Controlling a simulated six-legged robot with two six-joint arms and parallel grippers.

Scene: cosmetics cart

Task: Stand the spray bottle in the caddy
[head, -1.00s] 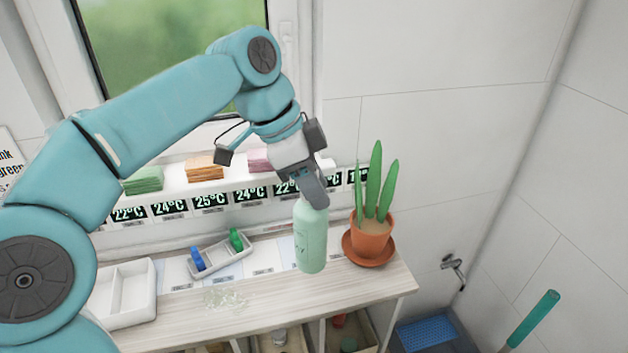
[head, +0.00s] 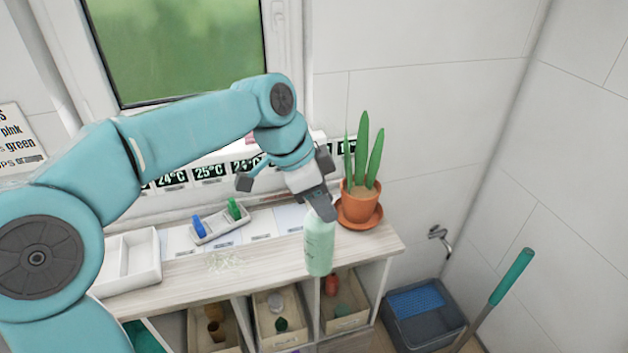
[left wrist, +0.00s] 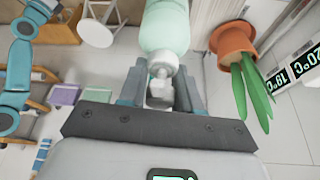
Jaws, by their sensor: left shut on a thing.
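The spray bottle (head: 320,246) is pale mint green and hangs upright from my left gripper (head: 321,207), near the front edge of the cart top. My left gripper is shut on the bottle's white top, which shows between the fingers in the left wrist view, with the bottle body (left wrist: 165,27) beyond. The caddy appears to be the white divided tray (head: 130,262) at the left of the cart top, partly hidden by my left arm. My right gripper is not in view.
A potted plant (head: 360,205) on a saucer stands close behind the bottle. A small tray (head: 220,223) holds blue and green bottles. Clear shards or scraps (head: 224,262) lie on the cart top (head: 180,278). Bins (head: 283,320) sit below, and a grey bucket (head: 420,318) stands at right.

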